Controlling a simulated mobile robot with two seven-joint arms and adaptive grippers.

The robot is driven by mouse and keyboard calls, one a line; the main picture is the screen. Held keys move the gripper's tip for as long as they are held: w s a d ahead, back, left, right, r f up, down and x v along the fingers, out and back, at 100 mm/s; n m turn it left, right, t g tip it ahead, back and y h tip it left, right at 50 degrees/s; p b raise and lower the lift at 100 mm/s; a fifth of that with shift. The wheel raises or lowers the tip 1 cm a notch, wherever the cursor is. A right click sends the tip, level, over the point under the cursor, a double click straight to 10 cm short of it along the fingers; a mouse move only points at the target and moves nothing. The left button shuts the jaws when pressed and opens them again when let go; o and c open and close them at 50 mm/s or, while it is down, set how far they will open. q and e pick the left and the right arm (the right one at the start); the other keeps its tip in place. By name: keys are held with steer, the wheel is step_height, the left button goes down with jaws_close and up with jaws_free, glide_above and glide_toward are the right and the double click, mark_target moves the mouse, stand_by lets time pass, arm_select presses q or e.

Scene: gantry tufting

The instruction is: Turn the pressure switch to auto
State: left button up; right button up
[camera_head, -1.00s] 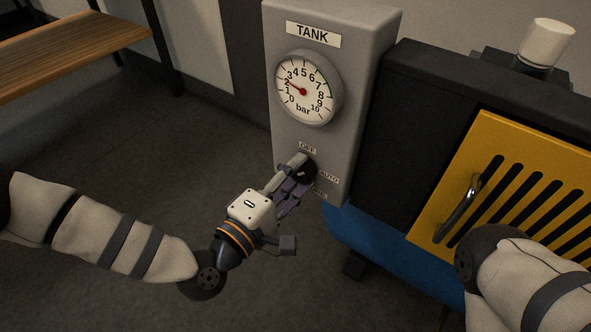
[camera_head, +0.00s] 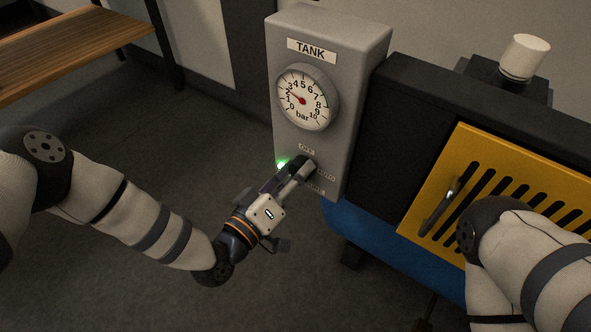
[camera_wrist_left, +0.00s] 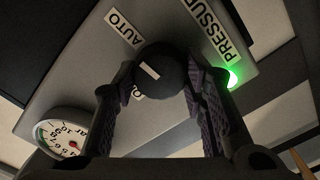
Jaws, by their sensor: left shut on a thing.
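The dark round pressure switch knob (camera_wrist_left: 160,72) sits on the lower face of the grey TANK box (camera_head: 358,110). In the wrist view my left gripper (camera_wrist_left: 160,88) has one finger on each side of the knob and is shut on it. The knob's short white mark lies on its left part, near the AUTO (camera_wrist_left: 123,28) and OFF (camera_wrist_left: 136,92) labels; I cannot tell exactly which it points at. In the head view my left gripper (camera_head: 302,167) largely covers the knob. My right gripper is out of view.
A green lamp (camera_head: 283,164) glows beside my left fingers. The gauge (camera_head: 306,98) reads about 2 bar. A yellow slatted panel (camera_head: 478,160) with a metal handle stands at right, near my right arm. A wooden bench (camera_head: 70,42) is at upper left.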

arm_select(q)
steer(key=shift+m, duration=0.4)
steer(key=o, duration=1.2)
steer(key=shift+c, duration=0.2)
steer(key=v, duration=1.2)
